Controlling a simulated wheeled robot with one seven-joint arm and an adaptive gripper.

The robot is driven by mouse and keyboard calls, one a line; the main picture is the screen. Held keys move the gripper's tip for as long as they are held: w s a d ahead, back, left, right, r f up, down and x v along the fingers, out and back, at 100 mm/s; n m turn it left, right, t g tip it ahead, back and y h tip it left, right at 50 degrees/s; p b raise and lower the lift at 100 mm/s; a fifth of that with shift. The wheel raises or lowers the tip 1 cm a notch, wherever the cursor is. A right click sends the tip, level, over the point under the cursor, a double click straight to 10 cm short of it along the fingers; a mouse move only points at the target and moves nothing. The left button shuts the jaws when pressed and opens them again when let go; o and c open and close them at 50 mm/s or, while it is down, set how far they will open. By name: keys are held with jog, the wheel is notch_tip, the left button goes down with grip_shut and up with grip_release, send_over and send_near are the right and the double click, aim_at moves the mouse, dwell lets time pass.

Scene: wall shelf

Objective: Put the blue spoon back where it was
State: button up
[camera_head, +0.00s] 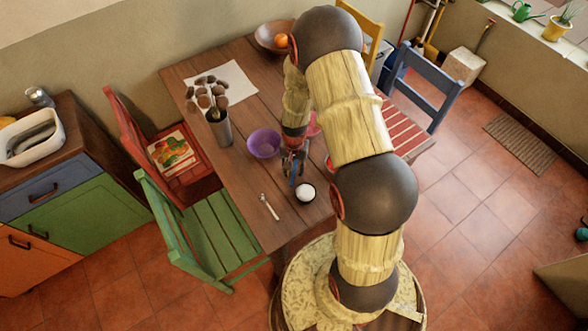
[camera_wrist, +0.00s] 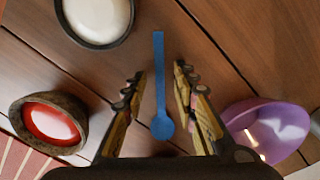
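The blue spoon (camera_wrist: 160,85) lies between the two fingers of my gripper (camera_wrist: 157,84) in the wrist view, bowl end toward the palm. A gap shows on each side of it, so the fingers are open and apart from it. In the head view, the spoon (camera_head: 293,178) shows as a thin blue strip just below my gripper (camera_head: 294,158), which is low over the wooden table (camera_head: 240,185). Whether the spoon rests flat on the tabletop is hard to tell.
A dark bowl with white contents (camera_head: 305,192) and a purple bowl (camera_head: 263,144) are close to the gripper. A dark bowl with red inside (camera_wrist: 50,122) shows in the wrist view.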

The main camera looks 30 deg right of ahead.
notch_tip(320, 180, up, 12)
jog(key=p, duration=0.2)
notch_tip(320, 180, up, 8)
jog(key=n+t, duration=0.1)
send_over(294, 173)
jog(key=a, duration=0.2)
jog(key=s+a+r+n+t, duration=0.1)
jog(key=a+r, duration=0.1)
jog(key=r, duration=0.5)
jog(key=s+a+r+n+t, duration=0.1)
jog(key=s+a+r+n, duration=0.1)
jog(key=r, duration=0.4)
jog(key=s+a+r+n+t, duration=0.1)
jog(key=s+a+r+n, duration=0.1)
jog(key=s+r, duration=0.5)
jog(key=s+a+r+n+t, duration=0.1)
jog(key=s+a+r+n, duration=0.1)
jog(key=s+a+r, duration=0.2)
jog(key=s+r, duration=0.3)
jog(key=shift+s+a+n+t, duration=0.15)
jog(key=shift+s+n+t, duration=0.15)
jog(key=shift+s, duration=0.1)
